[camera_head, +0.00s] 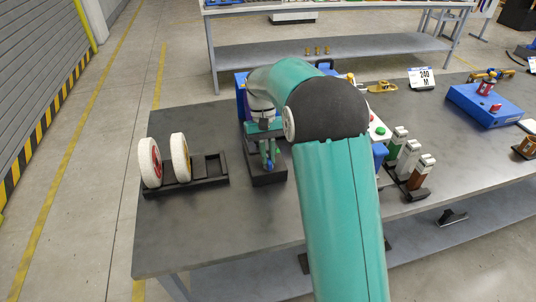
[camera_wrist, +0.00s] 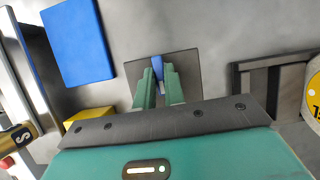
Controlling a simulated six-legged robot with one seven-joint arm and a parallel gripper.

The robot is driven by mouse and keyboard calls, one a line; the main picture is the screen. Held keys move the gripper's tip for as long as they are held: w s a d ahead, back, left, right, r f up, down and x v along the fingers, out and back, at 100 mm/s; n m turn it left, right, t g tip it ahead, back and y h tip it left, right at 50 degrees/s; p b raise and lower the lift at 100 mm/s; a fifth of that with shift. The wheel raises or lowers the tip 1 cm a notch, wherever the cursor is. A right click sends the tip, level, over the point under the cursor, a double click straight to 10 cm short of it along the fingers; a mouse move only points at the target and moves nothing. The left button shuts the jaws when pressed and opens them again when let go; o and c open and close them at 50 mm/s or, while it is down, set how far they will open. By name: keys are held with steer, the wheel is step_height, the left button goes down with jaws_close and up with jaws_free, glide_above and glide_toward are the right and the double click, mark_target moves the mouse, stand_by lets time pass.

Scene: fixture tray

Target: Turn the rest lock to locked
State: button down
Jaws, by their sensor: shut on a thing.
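My gripper (camera_head: 269,155) points down over a dark block (camera_head: 270,178) on the table, left of the picture's middle. In the wrist view its two green fingers (camera_wrist: 158,82) are closed on a narrow blue piece (camera_wrist: 157,66), which looks like the lever of the rest lock. The blue piece stands over a dark square plate (camera_wrist: 188,66). The fingers hide most of the blue piece, so I cannot tell which position the lock is in.
Two white wheels (camera_head: 150,163) stand in a black rack (camera_head: 210,171) left of the block. A blue box (camera_head: 241,97) is behind my arm. Several bottle-like pieces (camera_head: 398,140) stand at right, with a blue fixture box (camera_head: 485,104) beyond. The table's front left is clear.

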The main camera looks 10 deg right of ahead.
steer(key=shift+r, duration=0.1)
steer(key=c, duration=1.5)
jaws_free()
steer(key=v, duration=1.3)
steer(key=shift+w+r, duration=0.1)
steer(key=shift+r, duration=0.25)
